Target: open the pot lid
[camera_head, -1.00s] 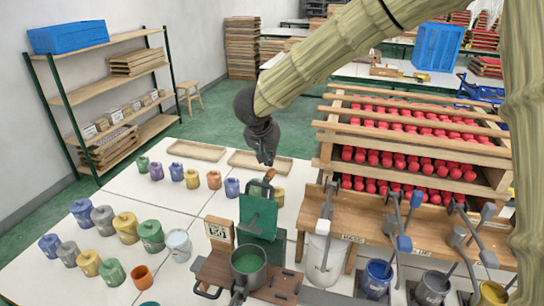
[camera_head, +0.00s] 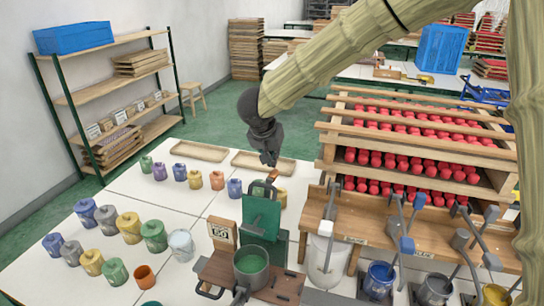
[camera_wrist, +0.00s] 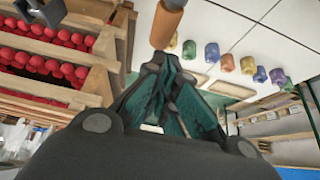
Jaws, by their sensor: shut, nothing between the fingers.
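The pot (camera_head: 251,278) is dark grey and stands at the front centre in the head view. Its top is uncovered and green paint (camera_head: 250,262) shows inside. A green plate, apparently the lid (camera_head: 261,218), stands roughly upright behind the pot, with a dark loop at its top. A wooden handle (camera_head: 272,177) sticks up by that loop; a similar brown handle shows at the top of the wrist view (camera_wrist: 167,24). My gripper (camera_head: 270,161) is just above this handle, apart from it, shut and empty. In the wrist view its fingers (camera_wrist: 158,68) are together.
A sign marked 50 (camera_head: 222,234) stands beside the lid. Several paint jars (camera_head: 153,236) stand on the white table to the left. A wooden rack of red pieces (camera_head: 410,155) and a stand with a white bucket (camera_head: 325,262) are close on the right.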

